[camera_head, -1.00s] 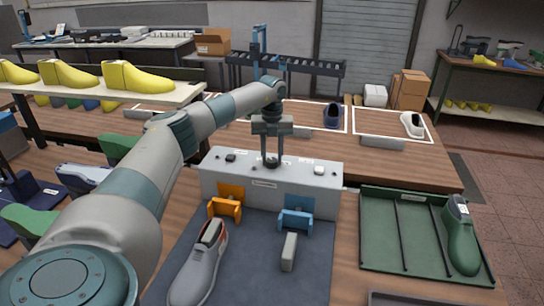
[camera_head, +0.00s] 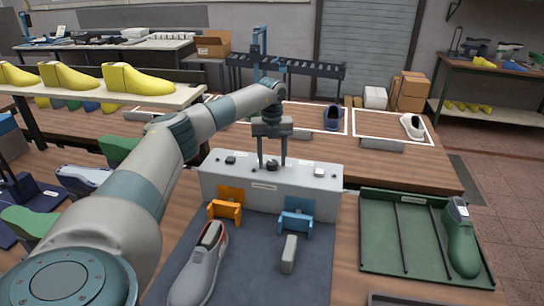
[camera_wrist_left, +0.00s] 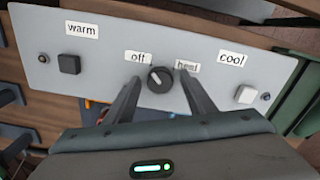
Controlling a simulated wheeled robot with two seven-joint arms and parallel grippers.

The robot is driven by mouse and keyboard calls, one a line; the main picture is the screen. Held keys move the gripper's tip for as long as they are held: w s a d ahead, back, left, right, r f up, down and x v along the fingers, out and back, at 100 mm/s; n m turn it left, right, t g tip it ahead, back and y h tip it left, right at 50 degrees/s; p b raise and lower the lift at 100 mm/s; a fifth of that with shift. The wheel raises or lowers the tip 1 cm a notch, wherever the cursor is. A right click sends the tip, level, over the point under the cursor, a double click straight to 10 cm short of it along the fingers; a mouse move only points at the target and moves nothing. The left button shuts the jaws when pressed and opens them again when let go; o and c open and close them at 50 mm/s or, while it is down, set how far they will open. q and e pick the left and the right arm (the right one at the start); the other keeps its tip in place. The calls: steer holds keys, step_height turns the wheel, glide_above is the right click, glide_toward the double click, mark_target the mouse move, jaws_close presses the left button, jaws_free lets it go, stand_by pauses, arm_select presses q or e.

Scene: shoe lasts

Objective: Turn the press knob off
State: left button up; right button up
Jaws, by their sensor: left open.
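The press knob (camera_head: 271,165) is a small round black dial on top of the pale grey press box (camera_head: 268,190). In the left wrist view the knob (camera_wrist_left: 160,80) sits between an "off" label at its upper left and a "heat" label at its upper right. A pale mark on its face seems to lean toward the "off" side; its exact angle is hard to read. My left gripper (camera_head: 272,161) points down over the box. Its fingers are open, one on each side of the knob, with gaps showing. My right gripper is not in view.
Black "warm" (camera_wrist_left: 69,63) and white "cool" (camera_wrist_left: 246,94) buttons flank the knob. Orange (camera_head: 225,209) and blue (camera_head: 296,222) brackets are at the box front. A grey shoe (camera_head: 200,268) lies on the dark mat. A green tray (camera_head: 380,230) stands at right.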

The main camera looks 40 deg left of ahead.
mark_target(272, 162)
arm_select(q)
steer(key=shift+r, duration=0.15)
steer(key=shift+r+b, duration=0.45)
steer(key=shift+r, duration=0.2)
step_height(272, 162, up, 16)
steer(key=b, duration=0.4)
